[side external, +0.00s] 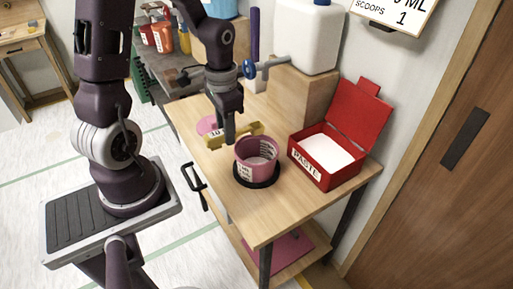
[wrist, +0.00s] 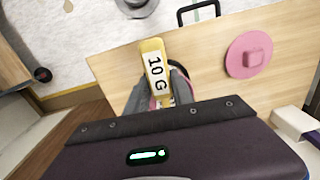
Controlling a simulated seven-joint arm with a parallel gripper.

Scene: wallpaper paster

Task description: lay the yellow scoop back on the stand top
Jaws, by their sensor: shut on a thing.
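My gripper (side external: 229,139) is shut on the yellow scoop (side external: 248,129), above the table beside the pink bucket's left rim. In the wrist view the scoop's yellow handle (wrist: 152,47), labelled "10 G", sticks out between the fingers (wrist: 160,92); the fingers and wrist hide its other end. The pink bucket (side external: 248,168) stands upright on a black ring; the scoop is near its rim, and I cannot tell if they touch. I cannot tell for sure which surface is the stand top; a wooden block (side external: 303,97) at the back carries a white jug (side external: 306,38).
A pink lid with a knob lies left of the gripper (side external: 206,125); it also shows in the wrist view (wrist: 238,60). An open red paste box (side external: 312,170) with white contents stands at right. A blue-handled tap (side external: 249,69) is behind. The table's front (side external: 262,222) is clear.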

